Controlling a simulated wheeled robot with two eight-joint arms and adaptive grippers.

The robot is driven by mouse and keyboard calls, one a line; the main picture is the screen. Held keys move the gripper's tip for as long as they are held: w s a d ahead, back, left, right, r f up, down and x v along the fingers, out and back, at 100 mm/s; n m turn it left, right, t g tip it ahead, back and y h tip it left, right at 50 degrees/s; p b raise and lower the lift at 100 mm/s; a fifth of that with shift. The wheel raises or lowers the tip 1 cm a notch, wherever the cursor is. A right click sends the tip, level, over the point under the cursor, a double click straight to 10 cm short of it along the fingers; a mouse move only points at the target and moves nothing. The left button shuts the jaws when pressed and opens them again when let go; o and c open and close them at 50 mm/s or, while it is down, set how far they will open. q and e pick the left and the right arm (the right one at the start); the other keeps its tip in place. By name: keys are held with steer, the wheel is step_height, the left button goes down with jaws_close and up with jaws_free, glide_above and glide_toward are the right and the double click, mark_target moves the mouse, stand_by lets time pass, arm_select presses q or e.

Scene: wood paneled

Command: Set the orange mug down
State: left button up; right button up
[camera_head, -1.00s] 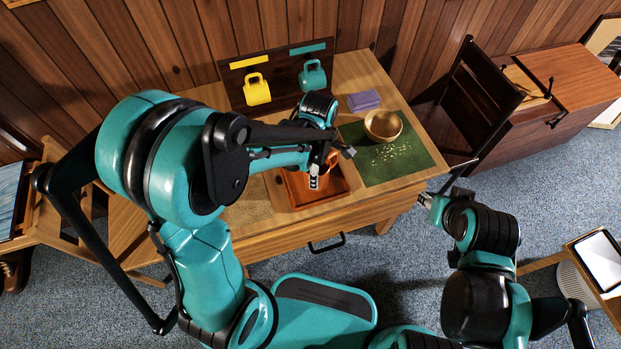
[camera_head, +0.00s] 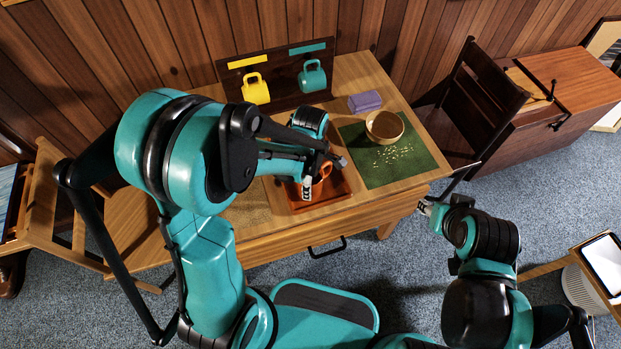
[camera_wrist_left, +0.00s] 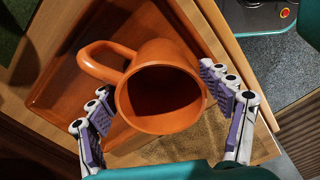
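The orange mug (camera_head: 318,182) is at the orange-brown tray (camera_head: 338,187) on the table, partly hidden by my left gripper (camera_head: 316,180) in the head view. In the left wrist view the mug (camera_wrist_left: 160,98) shows its open mouth to the camera, with its handle to the upper left over the tray (camera_wrist_left: 60,88). My left gripper's fingers (camera_wrist_left: 160,105) are spread on either side of the mug, with a small gap at the left finger. The mug looks upright on the tray; its base is hidden. My right gripper (camera_head: 426,207) is off the table's front right corner, too small to read.
A green mat (camera_head: 400,172) with a wooden bowl (camera_head: 384,126) and scattered pale bits lies right of the tray. A purple block (camera_head: 365,101) is behind it. A chair (camera_head: 480,100) stands right.

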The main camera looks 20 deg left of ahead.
arm_select(q)
steer(key=shift+r, duration=0.15)
steer(key=shift+r+p, duration=0.3)
step_height(320, 180, up, 12)
steer(key=p, duration=0.4)
steer(key=shift+f, duration=0.25)
steer(key=shift+s+a+r+m, duration=0.1)
steer(key=shift+s+r+m, duration=0.1)
steer(key=shift+r+m, duration=0.15)
steer(key=s+a+r+m+t, duration=0.4)
steer(key=s+r+m+t, duration=0.3)
steer(key=m, duration=1.1)
steer(key=shift+s+a+r, duration=0.35)
steer(key=shift+s+r, duration=0.15)
steer(key=shift+s, duration=0.15)
